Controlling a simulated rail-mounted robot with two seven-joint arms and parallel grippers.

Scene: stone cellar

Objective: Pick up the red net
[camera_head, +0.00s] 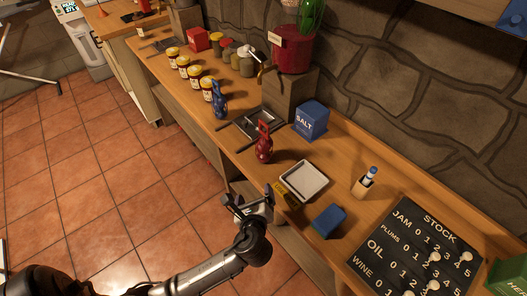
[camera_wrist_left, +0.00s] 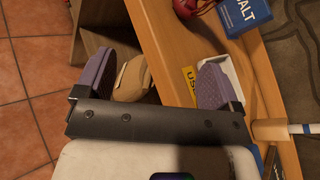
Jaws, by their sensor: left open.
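The red net (camera_head: 264,146) is a small dark-red bag with a tied top. It stands upright on the wooden counter, beside a dark tray. In the left wrist view part of the red net (camera_wrist_left: 186,8) shows at the top edge, cut off by the frame. My left gripper (camera_head: 253,203) is in front of the counter's front edge, nearer to me than the net and apart from it. In the left wrist view its purple-padded fingers (camera_wrist_left: 156,80) are spread wide. A tan rounded thing (camera_wrist_left: 132,78) shows between them; I cannot tell what it is. My right gripper is not in view.
A blue net (camera_head: 219,103) and several jars (camera_head: 195,76) stand farther left. A blue salt box (camera_head: 311,120) is behind the red net. A white tray (camera_head: 303,181), a blue block (camera_head: 328,221) and a stock board (camera_head: 418,252) lie to the right. A stone wall backs the counter.

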